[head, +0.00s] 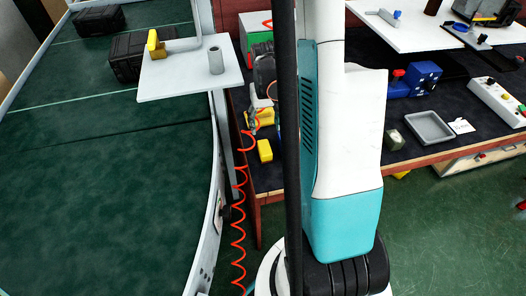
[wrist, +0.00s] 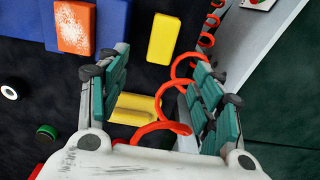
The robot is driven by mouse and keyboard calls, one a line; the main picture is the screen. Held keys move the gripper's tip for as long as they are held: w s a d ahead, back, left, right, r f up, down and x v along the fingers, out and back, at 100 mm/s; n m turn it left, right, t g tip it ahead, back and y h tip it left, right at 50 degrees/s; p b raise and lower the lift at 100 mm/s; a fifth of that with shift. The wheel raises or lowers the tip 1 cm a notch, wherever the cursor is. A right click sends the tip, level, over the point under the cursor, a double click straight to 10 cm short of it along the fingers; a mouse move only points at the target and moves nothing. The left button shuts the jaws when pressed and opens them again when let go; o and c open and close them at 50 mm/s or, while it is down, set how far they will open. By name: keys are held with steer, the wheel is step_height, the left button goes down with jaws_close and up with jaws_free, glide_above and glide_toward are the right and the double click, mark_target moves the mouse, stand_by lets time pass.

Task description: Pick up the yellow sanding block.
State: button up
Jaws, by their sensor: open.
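My gripper (wrist: 158,68) is open, with its green-padded fingers spread wide in the wrist view. A yellow piece with a raised ridge (wrist: 133,108), which looks like the sanding block, lies on the dark bench top between and beyond the fingers, partly hidden by the palm. It also shows in the head view (head: 265,117), just under my gripper (head: 259,104). A plain yellow block (wrist: 164,39) lies apart beyond the fingertips and also shows in the head view (head: 264,151). I cannot tell for sure which of the two is the sanding block.
A red coiled hose (wrist: 160,127) loops between the fingers, in front of the ridged piece. An orange, white-speckled block (wrist: 74,26) is beside a blue object (wrist: 112,22). The green conveyor (head: 110,200) and its pale rail lie left of the bench. A grey tray (head: 430,127) stands right.

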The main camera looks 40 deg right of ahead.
mark_target(264, 146)
step_height(264, 146, down, 13)
steer(key=b, duration=0.5)
steer(key=shift+a, duration=0.15)
steer(key=shift+r, duration=0.15)
steer(key=shift+c, duration=0.6)
steer(key=c, duration=1.1)
